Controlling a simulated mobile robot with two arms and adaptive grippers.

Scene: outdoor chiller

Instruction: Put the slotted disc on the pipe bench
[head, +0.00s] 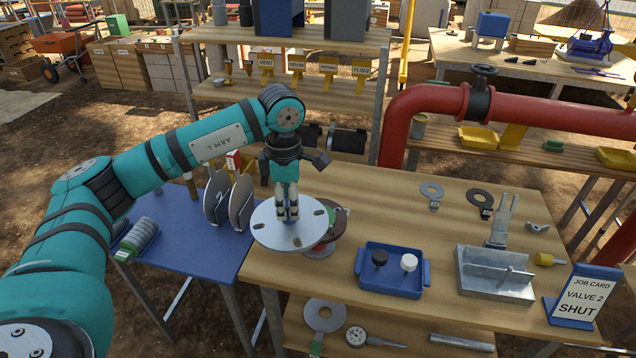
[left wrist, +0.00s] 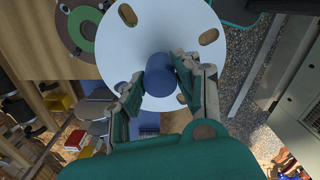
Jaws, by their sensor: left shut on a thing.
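The slotted disc (head: 268,224) is a pale, flat round plate with oval slots. My left gripper (head: 288,214) is shut on its blue central knob (left wrist: 158,76) and holds the disc roughly level. In the head view the disc overlaps the left end of the front wooden bench (head: 400,208) and the edge of the blue table (head: 185,240); it appears to hang above them. In the left wrist view the fingers flank the knob, and the disc (left wrist: 225,58) fills the top middle. A red pipe (head: 540,110) runs behind the front bench. My right gripper is not in view.
Partly behind the disc stands a round brown-rimmed piece with green and red (head: 335,218). The front bench also holds a blue tray (head: 392,293), a metal vise-like block (head: 495,290), flat rings (head: 431,190) and a job card (head: 582,296). Upright discs (head: 240,203) stand on the blue table.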

